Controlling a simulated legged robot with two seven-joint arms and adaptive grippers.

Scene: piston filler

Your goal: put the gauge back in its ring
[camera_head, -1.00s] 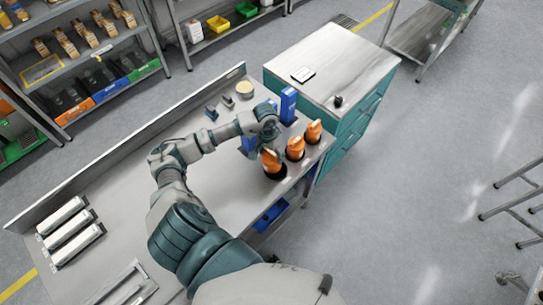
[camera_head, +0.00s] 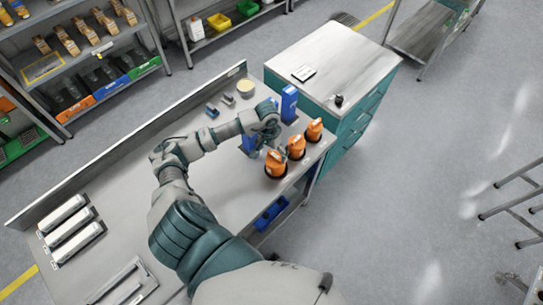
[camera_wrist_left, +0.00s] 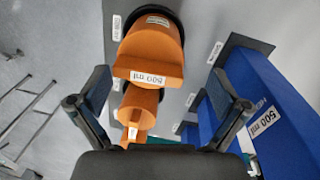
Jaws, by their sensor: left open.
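Three orange gauges stand in a row at the bench's right end, the nearest (camera_head: 275,166) in a dark ring (camera_head: 277,176), then the middle one (camera_head: 296,150) and the far one (camera_head: 314,132). In the left wrist view the nearest gauge (camera_wrist_left: 150,48), labelled 500 ml, stands with its base in the black ring (camera_wrist_left: 180,22). My left gripper (camera_head: 267,147) is open beside it; in the wrist view its fingers (camera_wrist_left: 160,88) are spread either side of the row, with no visible grip on anything. My right gripper is out of view.
Blue blocks stand close by, one at the back (camera_head: 289,104) and one labelled 500 ml in the wrist view (camera_wrist_left: 270,100). A teal cabinet (camera_head: 335,75) adjoins the bench (camera_head: 130,190). White bars (camera_head: 72,230) lie at the left; the bench middle is partly clear.

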